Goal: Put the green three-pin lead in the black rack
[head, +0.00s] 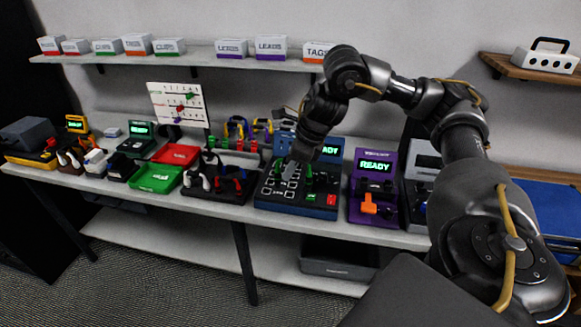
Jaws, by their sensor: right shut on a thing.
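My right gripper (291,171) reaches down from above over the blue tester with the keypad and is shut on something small. Green parts show close beside its fingers, and I take them to be the green lead (308,174). Its pins are too small to make out. A black rack (213,196) stands just left of the tester, with grey-white and red leads in it. My left gripper is not in view.
The blue tester (300,207) has a lit screen partly behind my gripper. A purple tester (376,212) reading READY stands to its right. A green tray (155,179) and a red tray (176,154) lie left of the rack. A shelf (200,58) with labelled boxes runs above.

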